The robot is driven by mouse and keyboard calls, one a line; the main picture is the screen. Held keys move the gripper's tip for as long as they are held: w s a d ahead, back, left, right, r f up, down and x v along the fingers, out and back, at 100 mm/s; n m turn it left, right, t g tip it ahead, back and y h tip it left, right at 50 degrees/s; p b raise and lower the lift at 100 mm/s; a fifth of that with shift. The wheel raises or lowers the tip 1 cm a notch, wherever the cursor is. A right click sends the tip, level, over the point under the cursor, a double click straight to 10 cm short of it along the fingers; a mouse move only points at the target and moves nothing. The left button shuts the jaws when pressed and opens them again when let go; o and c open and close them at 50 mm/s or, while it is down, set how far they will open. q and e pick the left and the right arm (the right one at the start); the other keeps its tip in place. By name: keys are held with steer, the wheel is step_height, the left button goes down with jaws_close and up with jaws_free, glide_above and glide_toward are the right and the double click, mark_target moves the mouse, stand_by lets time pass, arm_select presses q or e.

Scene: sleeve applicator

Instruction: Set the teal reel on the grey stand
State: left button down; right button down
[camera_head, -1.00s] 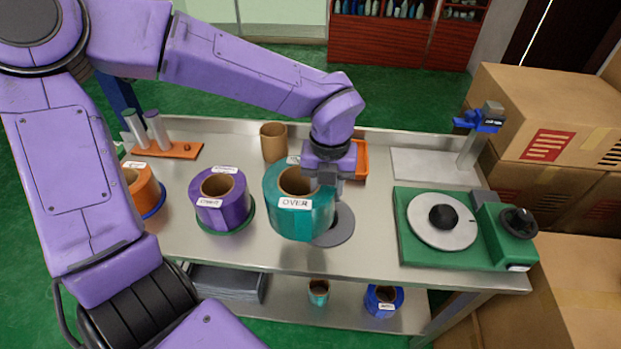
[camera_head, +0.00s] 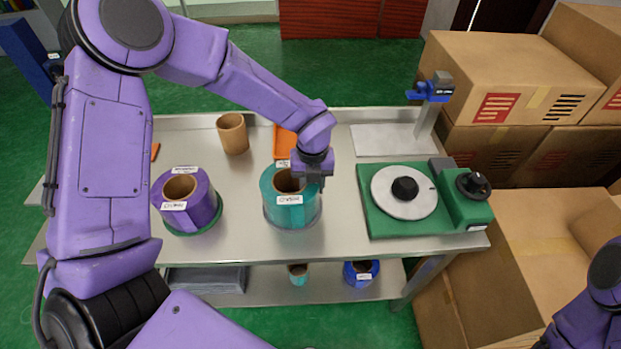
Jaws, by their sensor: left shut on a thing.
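The teal reel (camera_head: 290,214) stands upright at the middle of the steel bench, its brown core showing and a white label on its front. It is over the grey stand (camera_head: 319,216), whose rim shows narrowly around the reel's base. I cannot tell whether the base rests fully on it. My left gripper (camera_head: 308,184) reaches down at the reel's right rear top edge and is shut on the reel's wall; its fingertips are partly hidden. My right arm shows at the lower right corner, but its gripper is out of view.
A purple reel (camera_head: 186,208) on a green stand is to the left. A brown core (camera_head: 233,134) and an orange tray (camera_head: 284,142) are behind. A green machine (camera_head: 378,222) with a grey disc is at right. Cardboard boxes (camera_head: 485,75) are stacked beyond the bench.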

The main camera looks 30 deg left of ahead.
arm_select(q)
steer(key=c, duration=1.2)
jaws_free()
steer(key=shift+f, duration=0.2)
steer(key=o, duration=0.4)
steer(key=shift+d, duration=0.1)
steer(key=shift+o, duration=0.2)
steer(key=shift+r, duration=0.1)
steer(key=shift+r, duration=0.25)
step_height(320, 180, up, 12)
steer(key=shift+f+b, duration=0.15)
steer(key=shift+b, duration=0.7)
